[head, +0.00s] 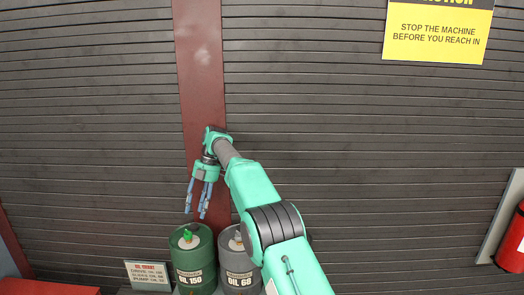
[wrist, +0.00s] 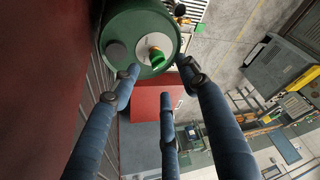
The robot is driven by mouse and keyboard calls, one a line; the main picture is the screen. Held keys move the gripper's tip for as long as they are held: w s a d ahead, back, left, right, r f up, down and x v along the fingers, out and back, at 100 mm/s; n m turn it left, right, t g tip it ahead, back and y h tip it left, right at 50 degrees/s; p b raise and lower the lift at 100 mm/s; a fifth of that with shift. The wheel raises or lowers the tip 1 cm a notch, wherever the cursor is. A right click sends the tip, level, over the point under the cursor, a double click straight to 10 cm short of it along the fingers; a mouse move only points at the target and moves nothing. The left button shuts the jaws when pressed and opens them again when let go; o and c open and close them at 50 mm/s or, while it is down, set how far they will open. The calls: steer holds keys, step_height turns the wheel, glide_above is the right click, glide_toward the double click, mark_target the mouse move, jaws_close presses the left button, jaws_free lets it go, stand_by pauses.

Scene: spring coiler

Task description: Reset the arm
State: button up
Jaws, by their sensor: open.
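My arm reaches up from the lower right in the head view, bent at the elbow. My gripper (head: 197,198) hangs with its blue fingers pointing down in front of the dark red post. The fingers are spread apart with nothing between them. In the wrist view my gripper (wrist: 165,85) also shows open, its three fingers around empty space. The green OIL 150 drum (head: 194,260) stands below the gripper in the head view. Its top, with a bright green cap, shows beyond the fingertips in the wrist view (wrist: 118,32).
An oil sign (head: 148,274) is at left. A red box (wrist: 150,104) shows in the wrist view. A red extinguisher (head: 512,243) is at right. The slatted wall (head: 340,110) is behind.

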steer(key=s+d+r+m+t+b, duration=0.2)
steer(key=s+d+r+m+b, duration=0.3)
steer(key=d, duration=0.6)
steer(key=s+d+r+m+t+b, duration=0.2)
steer(key=s+d+r+m, duration=0.5)
steer(key=d, duration=0.4)
steer(key=s+d+r+m+b, duration=0.1)
steer(key=s+d+m+b, duration=0.2)
steer(key=s+d, duration=0.4)
steer(key=s+d+f+m+t+h+b, duration=0.1)
steer(key=s+d+f+m+b, duration=0.2)
steer(key=s+d+f, duration=0.3)
steer(key=s+d+f+m+t+h+b, duration=0.1)
steer(key=s+d+f+m, duration=0.5)
steer(key=s, duration=1.1)
steer(key=s+d+f+m+t+h+b, duration=0.1)
steer(key=s+d+f+m+b, duration=0.3)
steer(key=s+f, duration=0.6)
steer(key=s+d+t, duration=0.1)
steer(key=s+d, duration=0.1)
steer(key=shift+s+d+f+t+b, duration=0.2)
steer(key=shift+d+t+b, duration=0.1)
steer(key=shift+t+b, duration=0.1)
